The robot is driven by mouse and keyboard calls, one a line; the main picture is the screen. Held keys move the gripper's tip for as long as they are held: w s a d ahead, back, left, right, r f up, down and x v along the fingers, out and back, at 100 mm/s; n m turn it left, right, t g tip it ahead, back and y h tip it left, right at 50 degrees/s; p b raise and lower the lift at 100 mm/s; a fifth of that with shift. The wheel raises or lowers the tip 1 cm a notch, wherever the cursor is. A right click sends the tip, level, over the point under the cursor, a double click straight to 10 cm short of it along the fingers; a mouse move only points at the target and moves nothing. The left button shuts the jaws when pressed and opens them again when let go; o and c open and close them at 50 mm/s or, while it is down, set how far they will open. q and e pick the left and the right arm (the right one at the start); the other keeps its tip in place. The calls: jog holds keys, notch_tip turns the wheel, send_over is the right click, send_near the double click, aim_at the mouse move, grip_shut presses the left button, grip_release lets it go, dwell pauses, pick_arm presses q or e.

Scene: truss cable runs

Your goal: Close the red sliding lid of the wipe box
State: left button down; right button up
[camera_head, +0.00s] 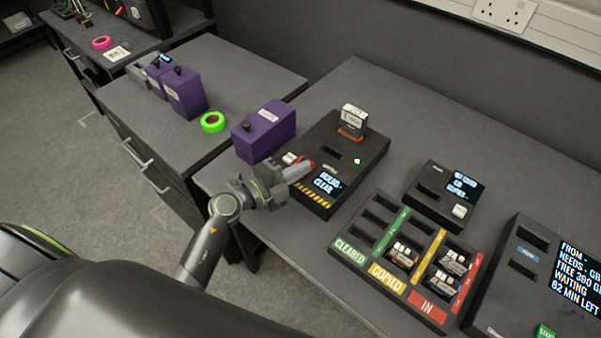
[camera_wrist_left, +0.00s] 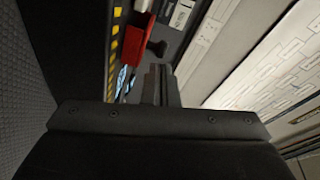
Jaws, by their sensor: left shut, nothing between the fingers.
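The wipe box (camera_head: 372,155) is a dark box with a small screen, a yellow-and-black striped front edge and a green light. Its red lid (camera_head: 309,163) shows only in part beside my left gripper (camera_head: 307,170), which hides some of it. In the left wrist view the red lid (camera_wrist_left: 133,48) has a dark knob beside it, close to the fingertips. My left gripper (camera_wrist_left: 161,72) is shut and empty, low over the box's near left side. I cannot tell whether it touches the lid. My right gripper is not in view.
A white cartridge (camera_head: 353,117) stands upright at the box's back. A purple case (camera_head: 264,131) sits close on the left. A tray (camera_head: 372,258) with marked lanes holds several cartridges, and another device (camera_head: 428,200) stands behind it. The desk's back is clear.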

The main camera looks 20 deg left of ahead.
pick_arm(q)
jog(key=shift+w+a+r, duration=0.1)
jog(key=shift+w+a, duration=0.05)
jog(key=shift+a, duration=0.3)
jog(key=a, duration=0.1)
jog(key=w+a, duration=0.1)
jog(key=a+p, duration=0.1)
jog(key=a, duration=0.1)
jog(key=shift+w, duration=0.25)
jog(key=shift+d, duration=0.1)
